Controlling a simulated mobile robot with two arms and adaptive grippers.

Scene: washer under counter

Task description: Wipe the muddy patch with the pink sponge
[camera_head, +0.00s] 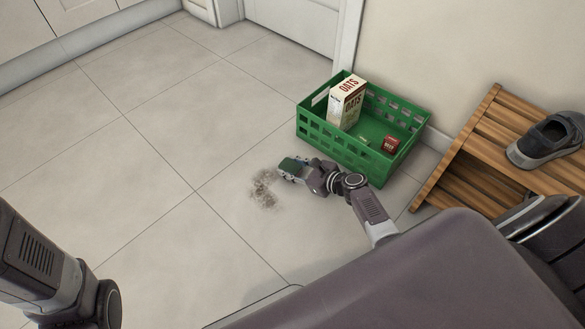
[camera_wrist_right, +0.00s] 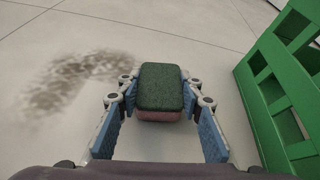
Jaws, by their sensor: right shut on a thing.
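The muddy patch (camera_head: 264,189) is a brown smear on the light tiled floor. It also shows in the right wrist view (camera_wrist_right: 75,82), to the left of the sponge. The pink sponge (camera_wrist_right: 160,115) has a dark green top layer, with pink showing at its near lower edge. My right gripper (camera_head: 293,170) is shut on the sponge, one blue-padded finger on each side. In the head view the sponge is just to the right of the patch's upper end. I cannot tell whether it touches the floor. My left arm shows at the lower left, but its gripper is out of view.
A green crate (camera_head: 341,155) stands close to the right of my right gripper, holding an oats box (camera_head: 346,101) and a small red box (camera_head: 390,144). A slatted wooden rack (camera_head: 471,142) with a dark shoe (camera_head: 548,140) is farther right. The floor left of the patch is clear.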

